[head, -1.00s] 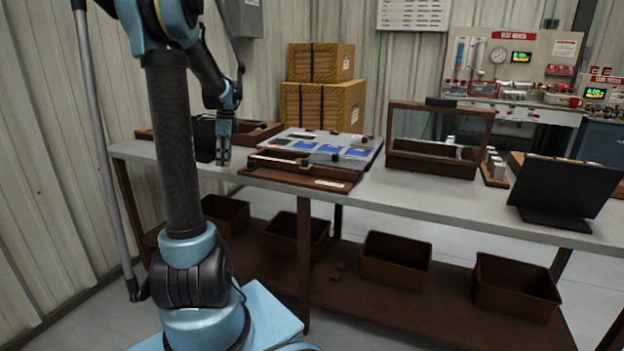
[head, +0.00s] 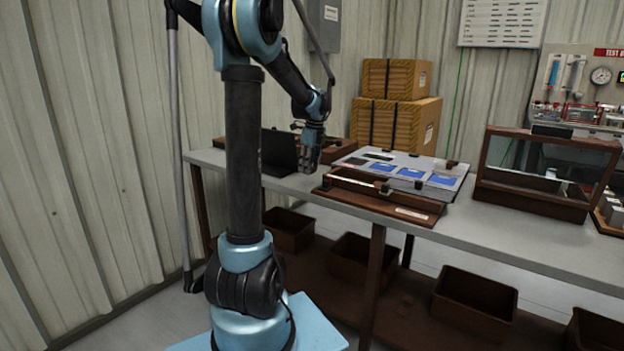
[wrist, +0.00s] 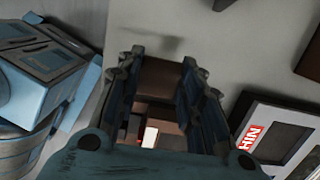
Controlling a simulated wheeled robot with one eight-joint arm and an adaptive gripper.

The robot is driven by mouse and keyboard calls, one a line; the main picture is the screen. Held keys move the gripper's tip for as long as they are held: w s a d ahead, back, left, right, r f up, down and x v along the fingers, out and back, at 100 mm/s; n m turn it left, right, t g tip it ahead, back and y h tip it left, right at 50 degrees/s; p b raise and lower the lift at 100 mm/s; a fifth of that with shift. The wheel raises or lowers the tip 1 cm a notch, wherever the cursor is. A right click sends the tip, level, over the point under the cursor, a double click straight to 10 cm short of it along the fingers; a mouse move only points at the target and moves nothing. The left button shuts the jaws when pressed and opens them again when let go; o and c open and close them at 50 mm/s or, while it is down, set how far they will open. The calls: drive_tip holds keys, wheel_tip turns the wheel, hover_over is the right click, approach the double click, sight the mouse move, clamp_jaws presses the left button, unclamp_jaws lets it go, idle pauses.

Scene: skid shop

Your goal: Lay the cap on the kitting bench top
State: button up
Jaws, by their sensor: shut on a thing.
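My gripper (head: 311,170) hangs fingers-down over the left part of the kitting bench top (head: 520,240), near its front edge. It is just right of a dark screen and left of the wooden fixture. In the wrist view my gripper (wrist: 163,80) has its two fingers on either side of a brown piece (wrist: 162,76), which I take to be the cap. The piece is partly hidden by the fingers. It is too small to make out in the head view, and I cannot tell whether it touches the bench.
A brown wooden fixture (head: 385,197) and a grey board with blue cards (head: 455,180) lie right of my gripper. A dark screen (head: 278,152) stands left of it. A glass-fronted case (head: 535,198) stands farther right. Brown bins (head: 475,298) sit on the lower shelf.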

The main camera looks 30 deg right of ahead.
drive_tip(key=shift+f, duration=2.1)
drive_tip(key=o, duration=0.7)
